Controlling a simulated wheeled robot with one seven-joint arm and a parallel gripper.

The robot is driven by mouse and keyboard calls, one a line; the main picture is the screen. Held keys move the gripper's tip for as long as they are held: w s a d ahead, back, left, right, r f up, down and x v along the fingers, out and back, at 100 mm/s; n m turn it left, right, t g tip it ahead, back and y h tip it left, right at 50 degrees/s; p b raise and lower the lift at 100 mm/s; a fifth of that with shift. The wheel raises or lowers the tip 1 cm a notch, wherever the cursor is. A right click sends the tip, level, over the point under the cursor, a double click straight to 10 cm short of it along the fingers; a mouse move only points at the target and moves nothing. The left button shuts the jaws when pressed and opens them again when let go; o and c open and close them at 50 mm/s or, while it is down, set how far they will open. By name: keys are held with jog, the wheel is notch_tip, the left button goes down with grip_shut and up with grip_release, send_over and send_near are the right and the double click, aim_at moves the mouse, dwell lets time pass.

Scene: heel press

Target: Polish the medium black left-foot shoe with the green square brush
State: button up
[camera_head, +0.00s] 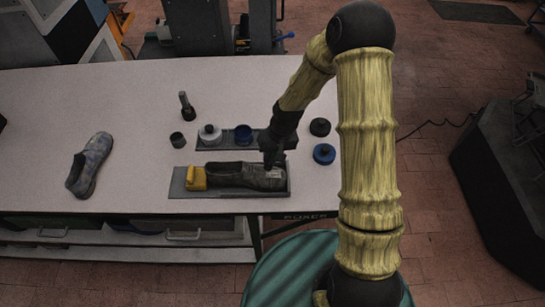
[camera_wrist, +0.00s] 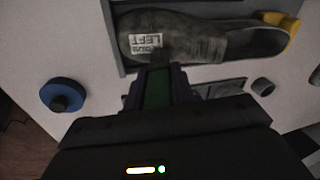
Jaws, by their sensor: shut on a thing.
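The black left-foot shoe (camera_head: 236,175) lies in a grey tray (camera_head: 205,193) at the table's front, its toe to the right and its heel by a yellow block (camera_head: 196,178). In the wrist view the shoe (camera_wrist: 205,35) carries a white label (camera_wrist: 146,43) reading LEFT near the toe. My gripper (camera_head: 271,152) is over the toe end. In the wrist view it is shut on the green brush (camera_wrist: 156,88), whose dark bristle end is at the toe beside the label. I cannot tell whether the bristles press on the shoe.
A black round piece (camera_head: 320,127) and a blue one (camera_head: 324,153) lie to the right. A bluish-grey shoe (camera_head: 90,163) lies left, with free table between.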

dwell(0.3)
jog(key=shift+s+f+b, duration=0.1)
jog(key=shift+s+b, duration=0.25)
jog(key=shift+s, duration=1.35)
jog(key=shift+w, duration=1.75)
jog(key=shift+s, duration=0.2)
jog(key=shift+s, duration=1.55)
